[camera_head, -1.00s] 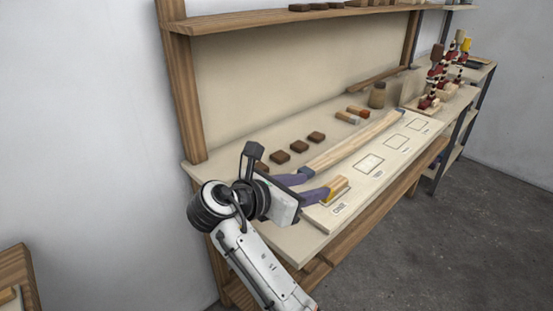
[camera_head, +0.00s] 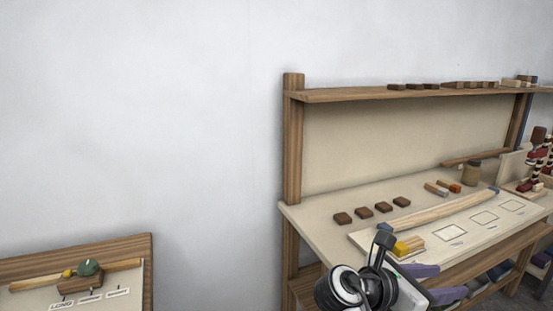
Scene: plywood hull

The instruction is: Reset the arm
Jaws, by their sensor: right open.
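My right gripper (camera_head: 452,281) is at the bottom of the head view, in front of the workbench (camera_head: 325,220). Its two purple fingers are apart, with nothing seen between them. Its black and white wrist covers part of the bench's front edge. A yellow-ended wooden block (camera_head: 408,246) lies on the near left end of the pale board (camera_head: 470,246), above the fingers in the picture and apart from them. My left gripper is out of view.
Several dark brown blocks (camera_head: 363,212) stand in a row on the bench. A long wooden strip (camera_head: 445,208) lies behind the outlined squares. A shelf (camera_head: 350,96) runs above. Bare wall lies between.

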